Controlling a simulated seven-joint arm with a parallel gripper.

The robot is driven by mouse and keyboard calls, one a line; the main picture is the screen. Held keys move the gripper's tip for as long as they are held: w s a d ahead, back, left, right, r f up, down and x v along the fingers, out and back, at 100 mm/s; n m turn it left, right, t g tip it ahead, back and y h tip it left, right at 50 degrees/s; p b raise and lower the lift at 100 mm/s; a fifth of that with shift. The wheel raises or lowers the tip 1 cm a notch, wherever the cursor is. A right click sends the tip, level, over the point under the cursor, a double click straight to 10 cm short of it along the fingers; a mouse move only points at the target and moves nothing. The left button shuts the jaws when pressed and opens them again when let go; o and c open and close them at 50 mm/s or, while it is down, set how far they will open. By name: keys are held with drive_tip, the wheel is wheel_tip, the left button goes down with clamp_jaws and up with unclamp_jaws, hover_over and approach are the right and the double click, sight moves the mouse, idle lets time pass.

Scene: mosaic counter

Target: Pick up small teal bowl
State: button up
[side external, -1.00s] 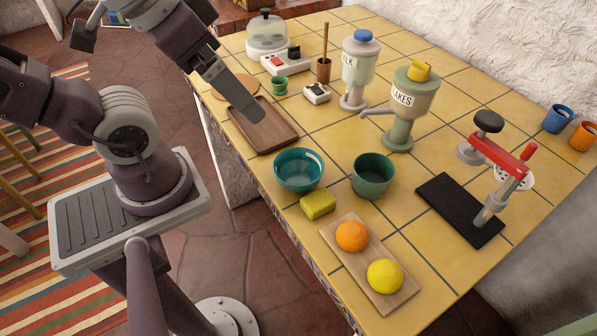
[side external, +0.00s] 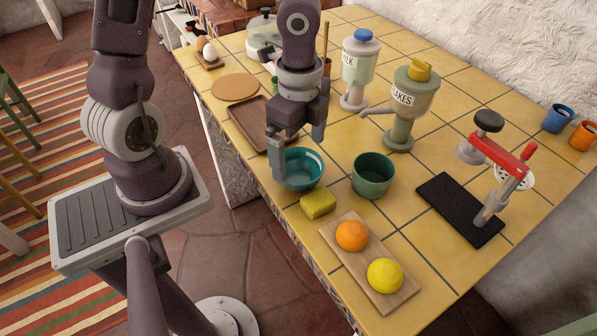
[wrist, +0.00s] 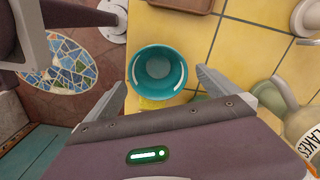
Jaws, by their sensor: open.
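The teal bowl (side external: 305,170) stands upright near the counter's front edge. It has a pale slot-like mark or opening near its rim. In the wrist view the bowl (wrist: 158,73) lies ahead of and between the two fingers. My gripper (side external: 298,160) is open and empty, pointing down above the bowl, with its near finger overlapping the bowl's left side in the side view. In the wrist view the fingers of my gripper (wrist: 160,88) are spread wider than the bowl. I cannot tell the exact height of the fingertips over the rim.
A green bowl (side external: 373,176) stands close to the right. A yellow sponge (side external: 318,204) lies just in front. A board (side external: 390,284) holds an orange (side external: 352,235) and a lemon (side external: 385,275). A brown tray (side external: 250,122) lies behind; dispensers (side external: 398,130) stand farther back.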

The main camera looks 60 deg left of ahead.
sight(299, 179)
wheel_tip(299, 179, down, 4)
drive_tip(key=shift+s+d+f, duration=0.1)
drive_tip(key=shift+s+f, duration=0.05)
drive_tip(key=shift+f, duration=0.05)
drive_tip(key=c, duration=1.3)
drive_tip(key=shift+r, duration=0.1)
